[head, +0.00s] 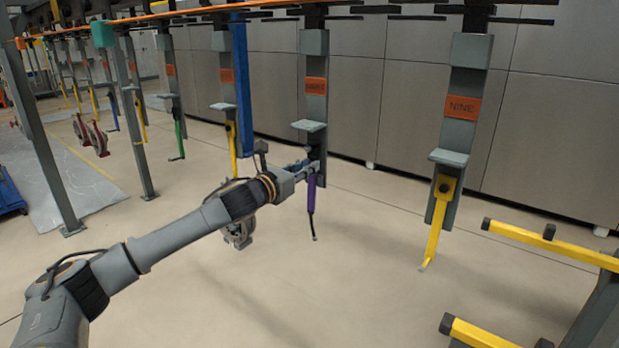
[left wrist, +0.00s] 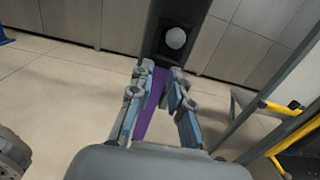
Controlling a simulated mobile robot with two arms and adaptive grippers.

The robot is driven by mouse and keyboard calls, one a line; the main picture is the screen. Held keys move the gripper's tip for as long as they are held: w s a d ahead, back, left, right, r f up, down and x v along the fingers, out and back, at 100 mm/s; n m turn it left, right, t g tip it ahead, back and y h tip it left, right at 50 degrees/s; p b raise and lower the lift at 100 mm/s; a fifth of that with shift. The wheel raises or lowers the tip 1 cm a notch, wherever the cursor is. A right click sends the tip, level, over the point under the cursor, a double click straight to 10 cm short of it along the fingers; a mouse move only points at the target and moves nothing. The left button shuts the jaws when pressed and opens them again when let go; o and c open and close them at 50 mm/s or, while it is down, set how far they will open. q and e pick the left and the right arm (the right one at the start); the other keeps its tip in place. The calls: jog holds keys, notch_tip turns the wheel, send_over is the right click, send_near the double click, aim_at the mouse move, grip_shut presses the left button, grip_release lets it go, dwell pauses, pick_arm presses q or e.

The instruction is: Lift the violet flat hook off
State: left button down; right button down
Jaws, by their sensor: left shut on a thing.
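The violet flat hook (head: 311,196) hangs below a grey carrier (head: 316,115) with an orange label in the middle of the head view. Its dark lower end points down and ends in a small bent tip. My left gripper (head: 311,170) reaches in from the left and is shut on the upper part of the hook. In the left wrist view the violet strip (left wrist: 151,103) lies between the two fingers of the left gripper (left wrist: 160,88). A round pale knob (left wrist: 176,38) shows on the dark carrier just beyond. The hook's top is partly hidden by the gripper. My right gripper is out of view.
A carrier labelled NINE (head: 461,107) holds a yellow hook (head: 434,232) to the right. Another yellow hook (head: 232,150) hangs to the left behind my arm. A yellow-barred rack (head: 560,247) stands at the lower right. The floor below the violet hook is clear.

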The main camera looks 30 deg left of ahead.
pick_arm(q)
jog(key=shift+r, duration=0.1)
jog(key=shift+r, duration=0.5)
jog(key=shift+s+a+r, duration=0.1)
jog(key=shift+r, duration=0.1)
jog(key=s+a+b, duration=0.1)
jog(key=s+b, duration=1.8)
jog(key=s, duration=0.5)
jog(key=shift+s+a, duration=0.2)
jog(key=shift+a, duration=0.2)
